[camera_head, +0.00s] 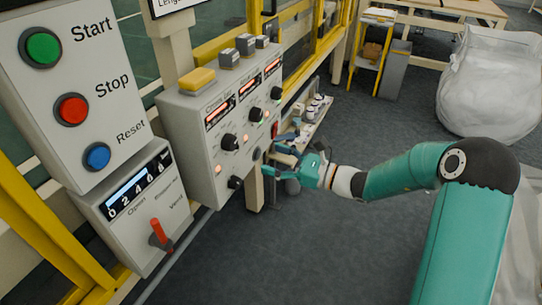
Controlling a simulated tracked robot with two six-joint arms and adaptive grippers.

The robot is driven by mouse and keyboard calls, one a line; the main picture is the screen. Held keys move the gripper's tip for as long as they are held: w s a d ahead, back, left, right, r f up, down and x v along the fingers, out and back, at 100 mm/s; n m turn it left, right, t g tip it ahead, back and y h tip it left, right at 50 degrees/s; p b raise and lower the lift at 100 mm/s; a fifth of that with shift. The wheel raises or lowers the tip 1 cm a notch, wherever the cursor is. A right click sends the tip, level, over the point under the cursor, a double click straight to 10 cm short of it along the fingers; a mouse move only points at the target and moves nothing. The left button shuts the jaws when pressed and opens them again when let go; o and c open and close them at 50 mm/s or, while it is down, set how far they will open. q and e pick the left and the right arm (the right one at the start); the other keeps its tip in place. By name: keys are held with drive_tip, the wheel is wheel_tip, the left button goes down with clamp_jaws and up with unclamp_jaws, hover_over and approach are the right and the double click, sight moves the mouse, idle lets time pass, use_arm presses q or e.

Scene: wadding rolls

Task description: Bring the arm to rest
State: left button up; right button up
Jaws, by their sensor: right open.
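My right arm comes in from the lower right, teal with dark joints, and reaches left across the middle of the view. Its right gripper (272,162) is open beside the lower right edge of the grey control box (189,137). The fingers are small and partly lost against the machine parts behind them, and I cannot tell whether they touch anything. I see nothing held in them. My left gripper is not in view.
A panel with green, red and blue buttons (72,109) stands at the left, above a counter box (133,208) with a red lever (159,236). A large translucent bag (490,85) stands at the right. Grey floor (310,250) is clear below the arm.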

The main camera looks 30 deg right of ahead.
drive_tip(key=s+a+n+g+y+p, duration=0.1)
drive_tip(key=a+g+y+p, duration=0.2)
drive_tip(key=a, duration=0.5)
drive_tip(key=s+a+f+n+g+p, duration=0.5)
drive_tip(key=s+a+f+g, duration=0.35)
drive_tip(key=s+a, duration=0.3)
drive_tip(key=s+d+f+n+g+h+p, duration=0.1)
drive_tip(key=s+f+n+g+h, duration=0.25)
drive_tip(key=s+f+n, duration=0.45)
drive_tip(key=s+d+f+n+g+h+p, duration=0.1)
drive_tip(key=s+f+n+g+h+p, duration=0.2)
drive_tip(key=s, duration=0.8)
drive_tip(key=w+d+f+n+t+h+b, duration=0.1)
drive_tip(key=w+d+f+n+t+h, duration=0.2)
drive_tip(key=n, duration=0.5)
drive_tip(key=shift+w+f+t, duration=0.55)
drive_tip(key=shift+w+t, duration=0.15)
drive_tip(key=shift+w, duration=0.35)
